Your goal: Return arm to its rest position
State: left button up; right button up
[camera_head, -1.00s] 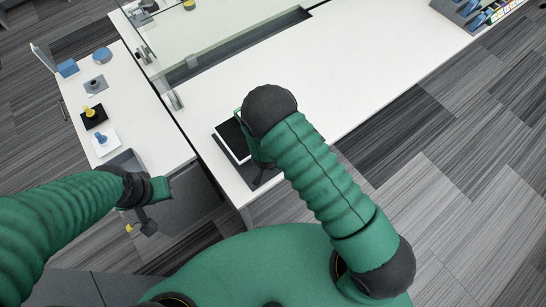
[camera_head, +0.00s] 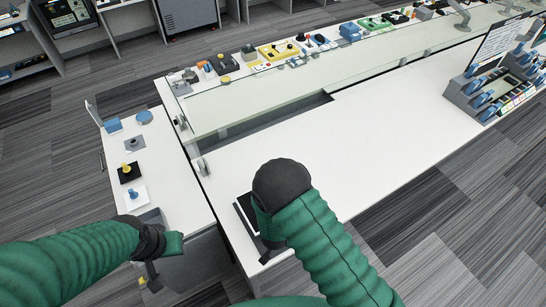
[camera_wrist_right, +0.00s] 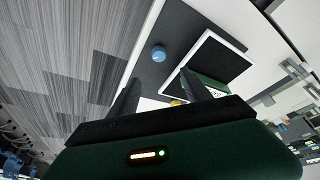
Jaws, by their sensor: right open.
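My right arm reaches over the near end of the white table (camera_head: 330,150), its black elbow-like joint hiding most of what lies under it. In the right wrist view my right gripper (camera_wrist_right: 160,92) is open, with two dark fingers apart and nothing between them. Beyond the fingertips lie a dark mat (camera_wrist_right: 185,28), a round blue knob (camera_wrist_right: 158,53) and a white-edged black panel (camera_wrist_right: 215,58) with a bit of green board beside it. My left gripper (camera_head: 150,278) hangs low beside the grey cabinet under the side table; its finger gap is too small to judge.
The side table (camera_head: 170,170) at left holds a yellow knob on a black plate (camera_head: 127,172) and a blue knob on a white plate (camera_head: 134,194). A glass-topped shelf (camera_head: 260,100) carries several devices. A rack with blue parts (camera_head: 480,95) stands at far right. The main table's middle is clear.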

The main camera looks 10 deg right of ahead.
jog(key=s+d+r+n+g+y+b, duration=0.1)
jog(key=s+d+r+n+b, duration=0.5)
jog(key=b, duration=1)
jog(key=s+d+r+y, duration=0.1)
jog(key=s+d+r, duration=0.1)
jog(key=s+r, duration=0.1)
jog(key=shift+d+b, duration=0.3)
jog(key=shift+d, duration=0.05)
jog(key=shift+d, duration=0.1)
jog(key=shift+d, duration=0.1)
